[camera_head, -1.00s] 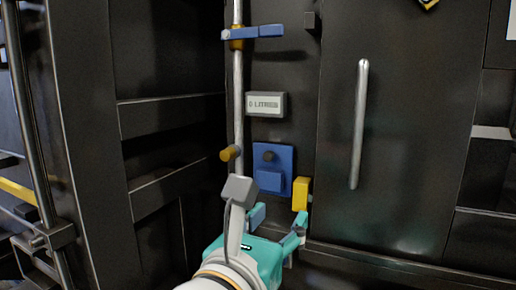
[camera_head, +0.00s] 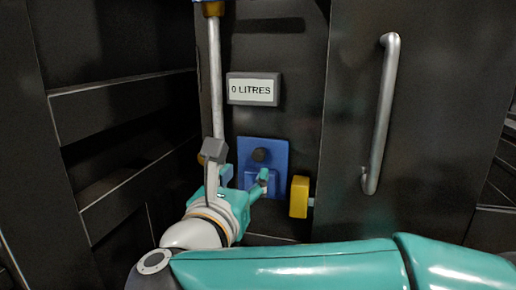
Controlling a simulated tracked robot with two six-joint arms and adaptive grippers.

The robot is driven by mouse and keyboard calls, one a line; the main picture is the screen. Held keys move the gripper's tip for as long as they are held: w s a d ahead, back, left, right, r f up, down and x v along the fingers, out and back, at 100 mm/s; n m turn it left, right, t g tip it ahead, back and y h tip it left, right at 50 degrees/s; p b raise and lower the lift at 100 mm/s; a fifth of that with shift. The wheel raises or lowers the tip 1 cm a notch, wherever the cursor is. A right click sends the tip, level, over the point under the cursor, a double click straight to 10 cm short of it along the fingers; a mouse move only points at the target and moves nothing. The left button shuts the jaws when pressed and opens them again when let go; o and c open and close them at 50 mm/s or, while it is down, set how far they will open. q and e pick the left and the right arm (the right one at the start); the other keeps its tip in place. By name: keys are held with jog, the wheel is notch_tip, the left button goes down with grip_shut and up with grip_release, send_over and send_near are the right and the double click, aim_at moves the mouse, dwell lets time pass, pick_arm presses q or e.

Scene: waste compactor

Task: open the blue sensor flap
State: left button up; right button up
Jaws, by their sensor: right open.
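The blue sensor flap (camera_head: 278,150) is a blue plate on the dark wall, with a dark round knob (camera_head: 261,155) and a raised blue block below it. My right gripper (camera_head: 245,178) is open in front of the lower left part of the plate. One fingertip is left of the plate and the other overlaps the blue block. I cannot tell whether it touches. The gripper partly hides the block, and nothing shows between the fingers. My left gripper is not in view.
A "0 LITRES" display (camera_head: 253,89) sits above the flap. A yellow block (camera_head: 299,196) is close on the right. A vertical metal pipe (camera_head: 215,80) runs on the left. A door with a long metal handle (camera_head: 382,115) stands further right.

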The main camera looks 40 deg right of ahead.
aim_at(258, 157)
jog(key=p+x, duration=0.3)
jog(key=x, duration=0.6)
jog(key=shift+w+d, duration=0.15)
jog(key=shift+d, duration=0.1)
grip_shut()
